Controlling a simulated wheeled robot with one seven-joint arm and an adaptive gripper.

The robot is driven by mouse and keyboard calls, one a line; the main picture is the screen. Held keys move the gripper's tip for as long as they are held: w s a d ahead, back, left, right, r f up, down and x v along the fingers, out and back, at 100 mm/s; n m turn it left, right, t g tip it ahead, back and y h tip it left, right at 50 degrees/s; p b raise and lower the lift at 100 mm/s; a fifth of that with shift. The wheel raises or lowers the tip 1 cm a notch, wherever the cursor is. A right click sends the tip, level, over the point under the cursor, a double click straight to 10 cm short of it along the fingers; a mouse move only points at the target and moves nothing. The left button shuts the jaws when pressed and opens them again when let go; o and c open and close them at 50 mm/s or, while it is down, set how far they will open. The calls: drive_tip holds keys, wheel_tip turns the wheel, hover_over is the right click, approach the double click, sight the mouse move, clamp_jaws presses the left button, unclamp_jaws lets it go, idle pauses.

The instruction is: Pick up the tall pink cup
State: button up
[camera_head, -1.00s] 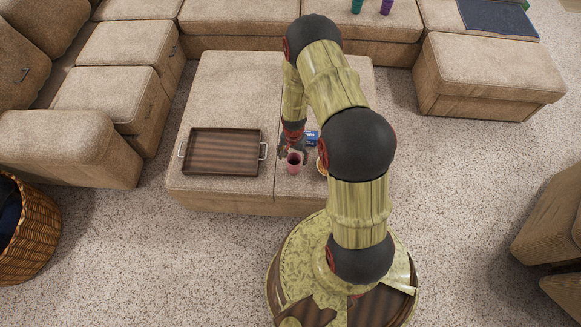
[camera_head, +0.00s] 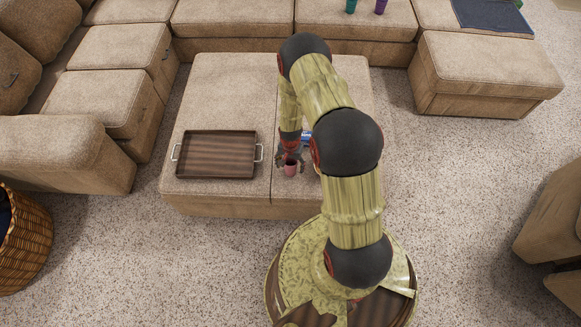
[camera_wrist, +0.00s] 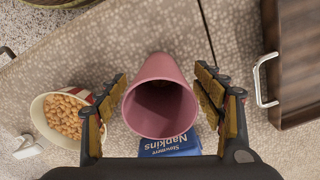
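The tall pink cup (camera_head: 291,168) stands on the beige ottoman (camera_head: 222,88), to the right of the tray. In the wrist view the cup (camera_wrist: 160,97) has its open rim toward the camera and is empty. My gripper (camera_wrist: 163,90) has one finger on each side of the cup. Both fingers are spread, with a small gap to the cup on each side. In the head view my gripper (camera_head: 290,157) is at the cup, partly hidden by my arm.
A brown wooden tray (camera_head: 217,154) with metal handles lies left of the cup. A blue napkin pack (camera_wrist: 170,145) lies close beside the cup. A teal cup (camera_head: 351,6) and a purple cup (camera_head: 381,6) stand on the sofa.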

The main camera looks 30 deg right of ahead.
drive_tip(key=shift+c, duration=1.1)
drive_tip(key=c, duration=0.7)
drive_tip(key=shift+o, duration=0.2)
drive_tip(key=shift+r, duration=0.1)
